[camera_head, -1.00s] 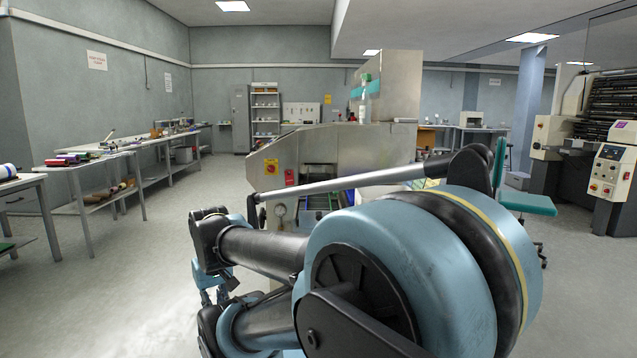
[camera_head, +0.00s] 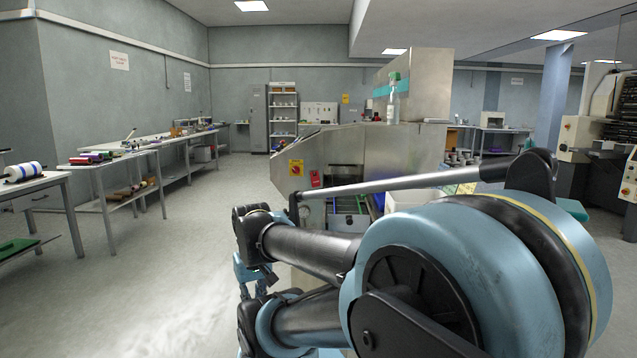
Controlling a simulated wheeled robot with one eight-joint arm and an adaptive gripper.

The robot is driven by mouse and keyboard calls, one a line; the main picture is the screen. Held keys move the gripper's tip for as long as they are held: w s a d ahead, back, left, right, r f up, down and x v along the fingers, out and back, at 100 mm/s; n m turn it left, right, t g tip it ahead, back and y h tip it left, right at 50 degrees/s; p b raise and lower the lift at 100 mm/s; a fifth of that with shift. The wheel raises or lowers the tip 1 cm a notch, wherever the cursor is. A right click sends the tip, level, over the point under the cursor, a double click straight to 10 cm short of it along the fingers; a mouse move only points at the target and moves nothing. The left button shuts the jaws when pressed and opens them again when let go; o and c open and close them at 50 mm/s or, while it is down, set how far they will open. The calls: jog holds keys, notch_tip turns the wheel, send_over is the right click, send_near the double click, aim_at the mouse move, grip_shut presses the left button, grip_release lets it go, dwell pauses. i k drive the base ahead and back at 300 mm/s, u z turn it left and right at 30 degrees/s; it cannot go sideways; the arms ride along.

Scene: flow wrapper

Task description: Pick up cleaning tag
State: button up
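No tag can be made out for certain as the cleaning tag. A small red tag-like piece (camera_head: 315,179) is on the front of the steel machine (camera_head: 345,150), right beside a yellow plate with a red centre (camera_head: 296,168). Any writing on them is too small to read. My arm fills the lower right and reaches toward the left. What seems to be my gripper (camera_head: 248,278) shows in part at the arm's left end, low in the view and apart from the machine. Its fingers are mostly hidden by arm links.
A spray bottle (camera_head: 393,98) stands on the machine. Workbenches with rolls and tools (camera_head: 120,154) line the left wall. Shelves (camera_head: 283,115) stand at the back. The floor (camera_head: 190,235) between benches and machine is clear. Another large machine (camera_head: 600,140) stands at right.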

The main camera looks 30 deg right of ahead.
aim_at(315, 180)
jog(key=u, duration=0.05)
jog(key=i, duration=0.85)
